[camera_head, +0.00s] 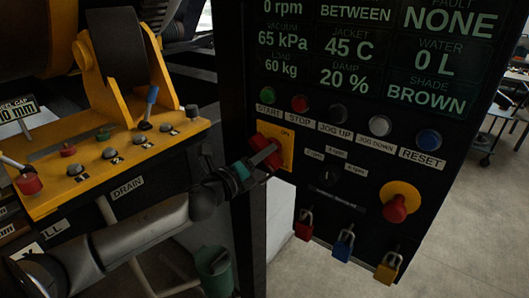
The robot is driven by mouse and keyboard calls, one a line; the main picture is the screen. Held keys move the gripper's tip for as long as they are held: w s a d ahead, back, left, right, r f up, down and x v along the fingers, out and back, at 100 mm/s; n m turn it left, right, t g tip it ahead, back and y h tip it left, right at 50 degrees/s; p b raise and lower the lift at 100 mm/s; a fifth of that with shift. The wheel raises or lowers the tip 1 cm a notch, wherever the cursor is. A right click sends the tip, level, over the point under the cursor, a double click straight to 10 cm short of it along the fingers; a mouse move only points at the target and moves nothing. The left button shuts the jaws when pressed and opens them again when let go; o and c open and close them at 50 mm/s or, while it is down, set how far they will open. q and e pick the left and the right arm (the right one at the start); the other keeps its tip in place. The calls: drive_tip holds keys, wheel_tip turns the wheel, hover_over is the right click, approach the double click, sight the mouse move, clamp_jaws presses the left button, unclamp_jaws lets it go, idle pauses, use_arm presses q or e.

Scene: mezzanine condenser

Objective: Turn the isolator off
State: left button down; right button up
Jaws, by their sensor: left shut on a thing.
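The isolator is a red handle (274,160) on a yellow plate (288,146) at the left edge of the black control panel. The word ON shows at the plate's upper right. My left arm comes in from the lower left, and my left gripper (266,157) is shut on the red handle. The fingers cover part of the handle, so its exact angle is hard to tell; it looks slanted. My right gripper is not in view.
A red emergency knob (396,208) is at lower right. Red (304,226), blue (343,245) and yellow (388,268) padlocks hang below. A yellow machine console (110,165) with levers stands at left.

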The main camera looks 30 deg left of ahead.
use_arm(q)
drive_tip(key=shift+m, duration=0.7)
drive_tip(key=c, duration=0.6)
unclamp_jaws()
drive_tip(key=shift+c, duration=0.2)
drive_tip(key=shift+s, duration=0.15)
drive_tip(key=shift+s+a+f, duration=0.1)
drive_tip(key=shift+s, duration=0.55)
drive_tip(key=s+a+b, duration=0.1)
drive_tip(key=s+b, duration=0.1)
drive_tip(key=s, duration=1.1)
drive_tip(key=shift+s, duration=0.3)
